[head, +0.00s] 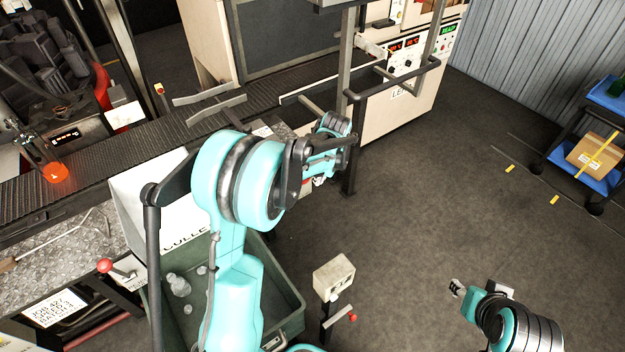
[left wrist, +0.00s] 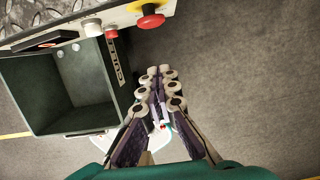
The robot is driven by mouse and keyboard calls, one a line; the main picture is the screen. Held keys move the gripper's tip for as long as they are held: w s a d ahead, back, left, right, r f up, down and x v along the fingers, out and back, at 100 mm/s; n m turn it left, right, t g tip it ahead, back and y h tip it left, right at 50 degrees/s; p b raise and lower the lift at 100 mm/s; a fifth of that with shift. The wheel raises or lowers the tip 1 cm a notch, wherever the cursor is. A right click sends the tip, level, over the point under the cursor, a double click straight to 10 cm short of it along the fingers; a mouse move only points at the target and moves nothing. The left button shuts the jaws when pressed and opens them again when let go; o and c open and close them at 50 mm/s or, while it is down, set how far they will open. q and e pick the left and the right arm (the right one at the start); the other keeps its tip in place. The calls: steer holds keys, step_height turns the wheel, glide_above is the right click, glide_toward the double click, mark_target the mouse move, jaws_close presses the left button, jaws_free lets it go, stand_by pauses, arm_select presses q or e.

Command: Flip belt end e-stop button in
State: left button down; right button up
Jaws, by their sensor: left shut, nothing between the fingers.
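The e-stop button (left wrist: 150,17) is a red mushroom head on a yellow base, at the top of the left wrist view. It sits on the edge of a metal panel (left wrist: 60,15). My left gripper (left wrist: 161,72) is shut and empty, below and apart from the button in that view. In the head view my left gripper (head: 322,176) is near the belt's end, and my arm hides most of that area. My right gripper (head: 456,288) is low at the right, over bare floor; its finger opening is too small to judge.
A green bin (head: 296,318) stands beneath my left arm, with clear pieces inside. A small box on a post (head: 334,277) has a red-tipped lever. A conveyor belt (head: 110,160) runs behind. A blue cart (head: 570,183) stands far right. The middle floor is clear.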

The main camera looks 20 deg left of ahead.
arm_select(q)
steer(key=shift+p+v, duration=0.6)
steer(key=shift+v, duration=1.7)
steer(key=s+d+r+n+t, duration=0.2)
steer(key=s+n, duration=0.6)
steer(key=s+d+r+n+t+h, duration=0.1)
steer(key=s+d+r+n+t, duration=0.1)
steer(key=s+n, duration=0.6)
steer(key=s+d+r+n+t+h, duration=0.1)
steer(key=s+d+r+n, duration=0.2)
steer(key=s+n, duration=0.4)
steer(key=shift+s+r+n+t, duration=0.4)
steer(key=shift+r+n, duration=0.1)
steer(key=shift+r, duration=0.15)
